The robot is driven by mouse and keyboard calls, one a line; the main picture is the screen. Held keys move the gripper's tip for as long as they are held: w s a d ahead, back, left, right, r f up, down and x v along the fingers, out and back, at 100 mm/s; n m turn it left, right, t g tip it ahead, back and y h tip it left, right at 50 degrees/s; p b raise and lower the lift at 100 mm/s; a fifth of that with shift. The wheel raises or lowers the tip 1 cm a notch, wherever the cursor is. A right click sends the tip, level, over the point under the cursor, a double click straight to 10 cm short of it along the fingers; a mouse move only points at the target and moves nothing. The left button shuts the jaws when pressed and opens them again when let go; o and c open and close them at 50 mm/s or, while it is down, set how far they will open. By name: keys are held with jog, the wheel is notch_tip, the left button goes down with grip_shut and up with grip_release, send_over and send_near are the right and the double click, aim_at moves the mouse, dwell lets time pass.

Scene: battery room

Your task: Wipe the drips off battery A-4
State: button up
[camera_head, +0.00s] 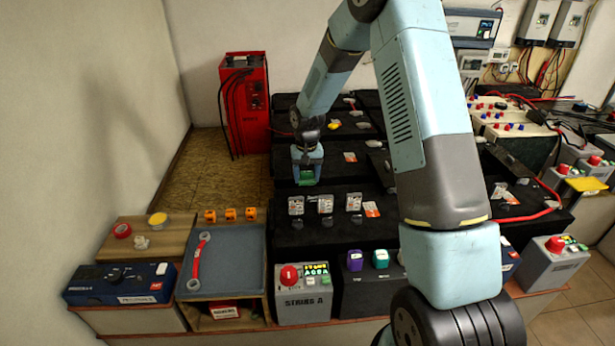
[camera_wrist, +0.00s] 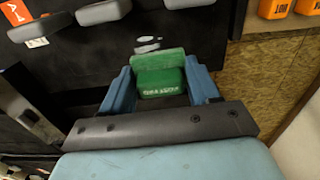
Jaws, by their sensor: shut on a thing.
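My gripper (camera_head: 307,168) hangs over the black batteries at the left of the bank. In the wrist view my gripper (camera_wrist: 162,84) is shut on a green block (camera_wrist: 160,62) with pale lettering, possibly a sponge; its green also shows in the head view (camera_head: 306,177). Whitish smears (camera_wrist: 148,45) lie on the black battery top (camera_wrist: 190,40) just beyond the block. I cannot read a label that marks this battery as A-4, nor tell whether the block touches the top.
A red charger (camera_head: 243,105) with black cables stands behind left. Grey caps and white-and-red cards lie on the batteries.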

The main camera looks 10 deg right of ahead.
aim_at(311, 199)
jog(key=shift+f, duration=4.05)
jog(key=shift+d+r, duration=0.1)
jog(key=shift+d, duration=0.3)
jog(key=shift+c, duration=0.4)
jog(key=shift+d, duration=0.35)
jog(key=shift+d+r, duration=0.2)
jog(key=shift+d, duration=0.15)
jog(key=shift+s+d+f, duration=0.1)
jog(key=shift+d, duration=0.9)
jog(key=shift+a+f, duration=0.1)
jog(key=shift+a, duration=0.15)
jog(key=shift+a+r, duration=0.25)
jog(key=shift+a, duration=1.6)
jog(key=shift+r, duration=3.75)
